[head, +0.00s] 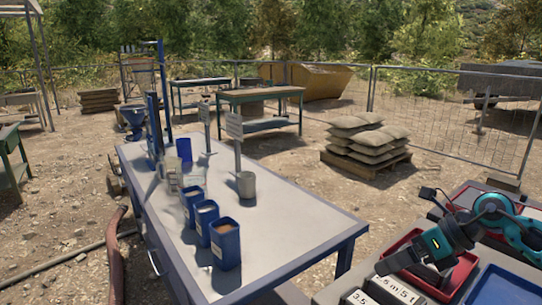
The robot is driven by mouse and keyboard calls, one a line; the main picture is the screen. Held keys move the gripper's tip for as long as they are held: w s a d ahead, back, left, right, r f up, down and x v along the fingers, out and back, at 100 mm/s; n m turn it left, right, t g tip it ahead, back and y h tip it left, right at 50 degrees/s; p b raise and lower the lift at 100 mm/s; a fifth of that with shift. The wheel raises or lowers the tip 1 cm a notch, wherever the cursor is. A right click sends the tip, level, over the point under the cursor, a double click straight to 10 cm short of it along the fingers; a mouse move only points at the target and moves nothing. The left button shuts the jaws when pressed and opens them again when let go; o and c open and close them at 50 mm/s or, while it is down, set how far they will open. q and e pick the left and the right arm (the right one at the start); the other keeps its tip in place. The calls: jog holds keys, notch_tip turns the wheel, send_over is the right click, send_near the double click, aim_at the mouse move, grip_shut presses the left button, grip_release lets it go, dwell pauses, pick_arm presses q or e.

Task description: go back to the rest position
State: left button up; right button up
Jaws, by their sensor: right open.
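My right gripper (392,263) is at the lower right, its dark fingers pointing left over the near edge of a second table and a red tray (462,272). It is open, and I see nothing held between its fingers. My teal and black right arm reaches in from the right edge. My left gripper is not in view.
A long grey-topped table (290,212) with a blue frame holds blue containers (225,245), a metal cup (246,186) and clear vessels. White labelled blocks (395,291) and a blue tray (505,288) lie near my right gripper.

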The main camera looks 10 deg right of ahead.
jog(key=s+a+f+m+t+y+b, duration=0.1)
jog(key=a+f+m+t+y, duration=0.25)
jog(key=a+m, duration=0.35)
jog(key=s+a+f+m+t+y+b, duration=0.1)
jog(key=a+f+m+t+y, duration=0.15)
jog(key=a+m+t, duration=0.35)
pick_arm(q)
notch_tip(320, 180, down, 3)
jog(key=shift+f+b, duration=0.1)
jog(key=shift+b, duration=0.4)
pick_arm(e)
jog(key=s+f+m+g+h, duration=0.1)
jog(key=s+f+m+h, duration=0.4)
jog(key=f+m, duration=0.5)
jog(key=s+a+f+m+g+h, duration=0.1)
jog(key=s+f+m+g+h, duration=0.1)
jog(key=s+f+m+h, duration=0.4)
jog(key=s+f+m, duration=0.4)
jog(key=f+m, duration=0.1)
jog(key=m, duration=0.4)
jog(key=shift+a+f+h, duration=0.15)
jog(key=shift+f+h, duration=0.1)
jog(key=shift+h, duration=0.05)
